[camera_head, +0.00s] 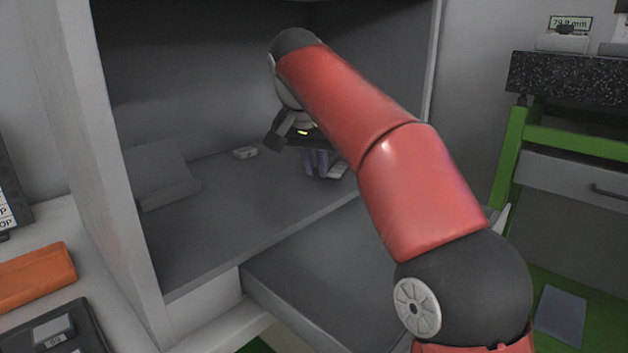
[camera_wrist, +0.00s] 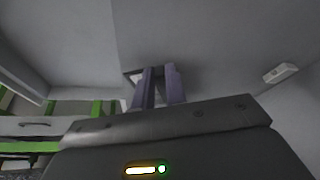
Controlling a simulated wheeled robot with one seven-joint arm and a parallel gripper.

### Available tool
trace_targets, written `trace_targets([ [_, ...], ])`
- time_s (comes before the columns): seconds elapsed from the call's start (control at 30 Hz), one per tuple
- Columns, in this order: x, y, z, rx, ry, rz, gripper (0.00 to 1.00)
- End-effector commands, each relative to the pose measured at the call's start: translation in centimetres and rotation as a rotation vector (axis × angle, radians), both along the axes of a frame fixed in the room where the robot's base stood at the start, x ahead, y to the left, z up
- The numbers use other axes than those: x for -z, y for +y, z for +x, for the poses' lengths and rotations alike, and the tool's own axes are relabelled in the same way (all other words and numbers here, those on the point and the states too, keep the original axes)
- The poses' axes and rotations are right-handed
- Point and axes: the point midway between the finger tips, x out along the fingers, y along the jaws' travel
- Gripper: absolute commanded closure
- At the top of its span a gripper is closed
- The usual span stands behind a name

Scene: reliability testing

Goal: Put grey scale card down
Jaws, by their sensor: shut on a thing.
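My gripper (camera_head: 316,163) is inside the open grey cabinet, low over its floor, with its purple fingers pointing down. It is shut on the grey scale card (camera_head: 339,171), a small light piece that shows just right of the fingers. In the wrist view my gripper (camera_wrist: 160,85) has its two fingers close together, and a pale bit of the card (camera_wrist: 135,77) shows beside the left finger. The rest of the card is hidden by the fingers. I cannot tell whether the card touches the cabinet floor.
A small white block (camera_head: 245,152) lies on the cabinet floor (camera_head: 225,215) left of my gripper. A grey box-like shape (camera_head: 160,175) stands farther left. The floor between them and toward the front is clear. The cabinet's left wall (camera_head: 115,170) bounds the space.

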Motion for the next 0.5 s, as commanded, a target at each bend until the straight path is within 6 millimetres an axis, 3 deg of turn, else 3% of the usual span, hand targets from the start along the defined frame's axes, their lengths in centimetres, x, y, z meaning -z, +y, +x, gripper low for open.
trace_targets([
  [0.03, 1.3, -0.1, 0.0, 0.001, 0.002, -0.001, 1.0],
  [0.13, 2.6, 0.1, 0.1, 0.0, 0.003, -0.001, 1.0],
  [0.5, 2.9, 0.2, 0.2, 0.0, 0.001, -0.001, 1.0],
])
